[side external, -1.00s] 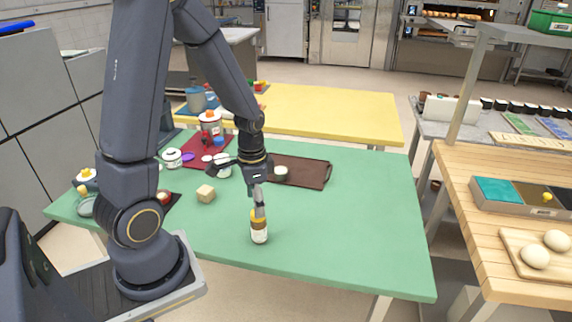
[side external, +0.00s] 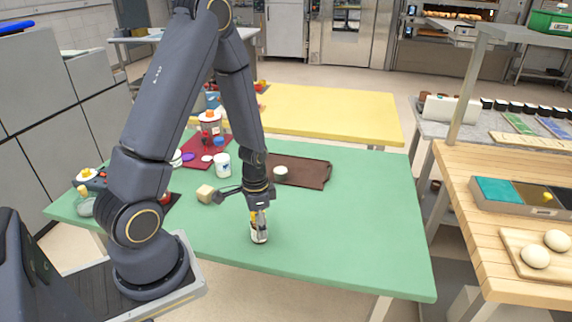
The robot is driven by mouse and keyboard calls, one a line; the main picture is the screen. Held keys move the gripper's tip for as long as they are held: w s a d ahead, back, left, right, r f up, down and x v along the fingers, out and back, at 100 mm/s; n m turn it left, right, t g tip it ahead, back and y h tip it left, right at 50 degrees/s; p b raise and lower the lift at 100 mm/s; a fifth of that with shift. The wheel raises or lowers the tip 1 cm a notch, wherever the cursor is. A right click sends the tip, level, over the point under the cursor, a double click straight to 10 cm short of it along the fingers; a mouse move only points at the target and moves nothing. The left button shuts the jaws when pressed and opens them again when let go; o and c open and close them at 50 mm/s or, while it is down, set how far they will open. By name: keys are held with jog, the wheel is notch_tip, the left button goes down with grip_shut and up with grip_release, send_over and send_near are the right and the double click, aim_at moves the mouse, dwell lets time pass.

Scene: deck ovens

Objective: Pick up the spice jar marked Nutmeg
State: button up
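A small spice jar (side external: 259,237) with a white label stands upright on the green table (side external: 345,235). Its yellow cap, plain in the earlier frame, is now mostly covered by my gripper (side external: 259,217). My gripper points straight down over the jar with its fingers at the cap. The fingers are too small and overlapped to tell whether they are open or closed on it. The label is too small to read. A white jar (side external: 222,166) stands farther back on the table.
A wooden block (side external: 205,194) lies left of my gripper. A dark brown tray (side external: 312,172) holding a small pale round item (side external: 280,171) lies behind it. A red mat (side external: 190,150) with several containers is at the back left. The table's right side is clear.

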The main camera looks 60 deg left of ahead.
jog(key=c, duration=1.1)
